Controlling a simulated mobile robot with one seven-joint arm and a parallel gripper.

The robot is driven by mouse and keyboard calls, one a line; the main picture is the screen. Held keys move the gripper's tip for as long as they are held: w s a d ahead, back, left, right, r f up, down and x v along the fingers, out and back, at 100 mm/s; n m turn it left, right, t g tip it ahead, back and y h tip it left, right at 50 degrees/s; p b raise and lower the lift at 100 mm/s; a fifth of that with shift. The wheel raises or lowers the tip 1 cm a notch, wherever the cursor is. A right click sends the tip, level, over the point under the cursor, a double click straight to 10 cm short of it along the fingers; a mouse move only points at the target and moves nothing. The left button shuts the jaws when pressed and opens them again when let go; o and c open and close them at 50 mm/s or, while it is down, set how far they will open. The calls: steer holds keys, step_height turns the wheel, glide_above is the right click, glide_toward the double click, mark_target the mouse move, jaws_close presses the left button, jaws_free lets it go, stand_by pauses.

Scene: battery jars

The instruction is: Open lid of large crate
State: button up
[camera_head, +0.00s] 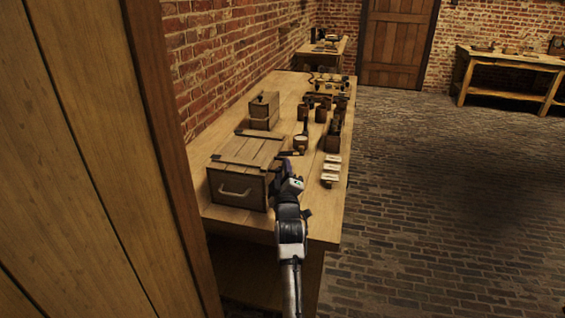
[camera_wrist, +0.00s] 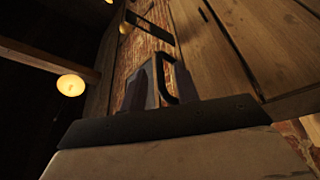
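The large crate (camera_head: 231,190) is a wooden box with a rope-like handle (camera_head: 234,191) on its near end. It stands at the near end of the workbench. Its plank lid (camera_head: 250,149), with dark metal strips, looks closed. My gripper (camera_head: 287,168) is by the crate's right side, near the height of the lid edge. Whether it touches the crate is unclear. In the wrist view, a dark strip (camera_wrist: 160,121) above a pale surface crosses the picture close up. Grey-purple shapes (camera_wrist: 140,90) and a black bracket-like piece (camera_wrist: 168,80) rise behind it. The finger opening cannot be made out.
A smaller wooden box (camera_head: 264,111) stands behind the crate on the workbench (camera_head: 221,213). Jars (camera_head: 321,113), a white-topped cup (camera_head: 300,142) and pale cards (camera_head: 331,170) lie along its right side. A wooden panel (camera_head: 80,150) fills the left foreground. The brick floor (camera_head: 430,200) is clear at right.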

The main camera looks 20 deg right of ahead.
steer(key=shift+x, duration=0.95)
jaws_close()
